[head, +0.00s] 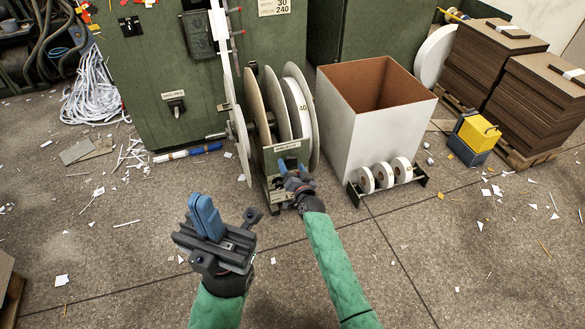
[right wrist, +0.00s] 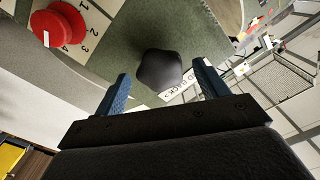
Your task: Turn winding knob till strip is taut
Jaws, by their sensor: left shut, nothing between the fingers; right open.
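A dark, rounded knob (right wrist: 160,70) stands out from a green panel (right wrist: 105,50) in the right wrist view. My right gripper (head: 291,167) is open in front of the green panel of the reel stand (head: 284,152). In the right wrist view its two blue fingers lie either side of the knob, with visible gaps and no clear contact. In the head view the knob is hidden by the gripper. My left gripper (head: 205,214) is shut and empty, held apart at lower left. Whether the strip is slack or taut I cannot tell.
A red knob (right wrist: 58,27) sits beside a numbered scale. A white-sided box (head: 385,130) stands to the right, with small white rolls (head: 384,176) before it. Paper scraps litter the floor, which is otherwise open in front.

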